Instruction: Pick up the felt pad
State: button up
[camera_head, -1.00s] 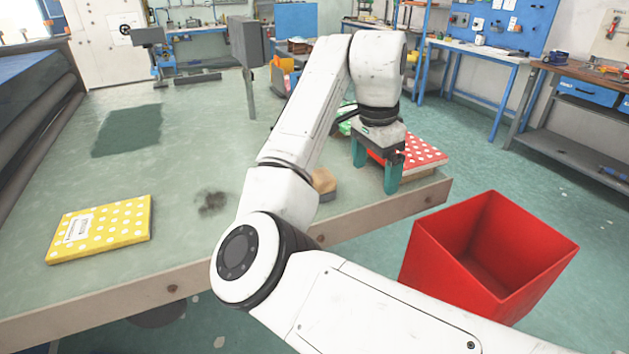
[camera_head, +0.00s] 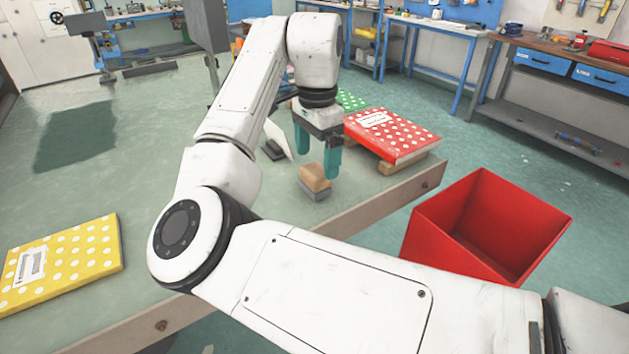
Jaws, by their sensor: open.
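A small block with a tan top (camera_head: 315,177) and a grey layer (camera_head: 316,193) under it lies near the table's front edge. It may be the felt pad, but I cannot tell for sure. My gripper (camera_head: 318,155) points down with its teal fingers apart and nothing visible between them. It is just above or behind the block in the picture; the exact gap cannot be told. A small dark piece (camera_head: 273,150) lies to its left, partly hidden by my arm.
A red dotted book (camera_head: 410,140) rests on a wooden block (camera_head: 388,167) at right, with a green dotted item (camera_head: 350,100) behind. A yellow dotted book (camera_head: 75,262) lies at left. A red bin (camera_head: 455,250) stands beyond the table edge (camera_head: 385,208). The middle left tabletop is mostly clear.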

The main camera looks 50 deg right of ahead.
aim_at(316, 170)
jog(key=shift+a+f, duration=0.15)
jog(key=shift+f, duration=2.55)
jog(key=shift+c, duration=0.2)
jog(key=c, duration=1.1)
